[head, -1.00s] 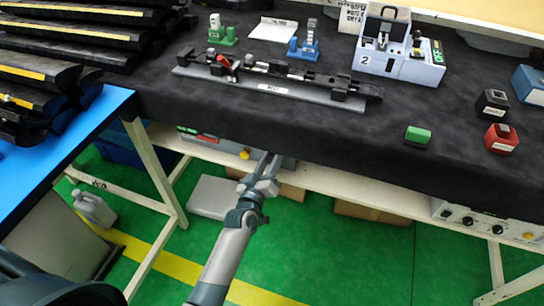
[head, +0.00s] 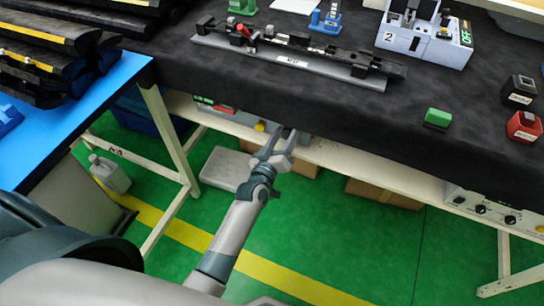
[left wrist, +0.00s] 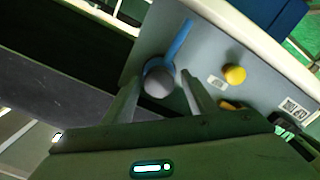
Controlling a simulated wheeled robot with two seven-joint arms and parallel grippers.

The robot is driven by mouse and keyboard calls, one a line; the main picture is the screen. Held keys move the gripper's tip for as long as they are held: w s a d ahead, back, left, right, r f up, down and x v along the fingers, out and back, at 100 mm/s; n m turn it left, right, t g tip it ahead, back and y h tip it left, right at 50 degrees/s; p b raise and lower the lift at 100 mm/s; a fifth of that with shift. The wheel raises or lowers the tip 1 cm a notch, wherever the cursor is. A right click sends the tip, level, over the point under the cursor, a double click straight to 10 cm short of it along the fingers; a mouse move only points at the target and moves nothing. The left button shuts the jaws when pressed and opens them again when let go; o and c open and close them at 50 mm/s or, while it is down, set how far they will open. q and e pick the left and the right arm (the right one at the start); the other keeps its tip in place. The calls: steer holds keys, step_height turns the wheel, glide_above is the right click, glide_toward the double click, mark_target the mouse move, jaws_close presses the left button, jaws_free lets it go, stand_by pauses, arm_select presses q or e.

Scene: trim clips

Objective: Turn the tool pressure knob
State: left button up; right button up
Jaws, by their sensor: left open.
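A grey control box (head: 238,117) sits on the shelf under the black-covered bench. Its panel (left wrist: 215,58) fills the middle of the left wrist view. On it is a round grey knob (left wrist: 159,83) with a blue pointer or strip (left wrist: 180,42) running up and right from it. I cannot read the labels. My left gripper (head: 280,139) is at the box's front, right of the yellow knob. In the left wrist view its open fingers (left wrist: 160,88) stand on either side of the grey knob; I cannot tell whether they touch it. My right gripper is out of view.
A yellow knob (left wrist: 235,75) is close to the right finger; it also shows in the head view (head: 261,127). The bench edge (head: 330,128) overhangs the shelf (head: 345,160). Another panel with black knobs (head: 481,209) is at the right. Green floor lies open in front.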

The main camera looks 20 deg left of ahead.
arm_select(q)
steer(key=s+b, duration=0.1)
steer(key=s, duration=1.5)
steer(key=shift+s+a, duration=0.3)
steer(key=shift+s, duration=0.1)
arm_select(e)
steer(key=shift+s+d+f+g, duration=0.1)
steer(key=shift+s+d+g, duration=0.15)
steer(key=shift+d, duration=0.2)
steer(key=shift+s+d+f+g, duration=0.1)
steer(key=shift+s+d+g, duration=0.1)
steer(key=shift+d, duration=0.2)
steer(key=shift+a, duration=0.35)
steer(key=shift+s+f, duration=0.1)
steer(key=shift+s, duration=0.05)
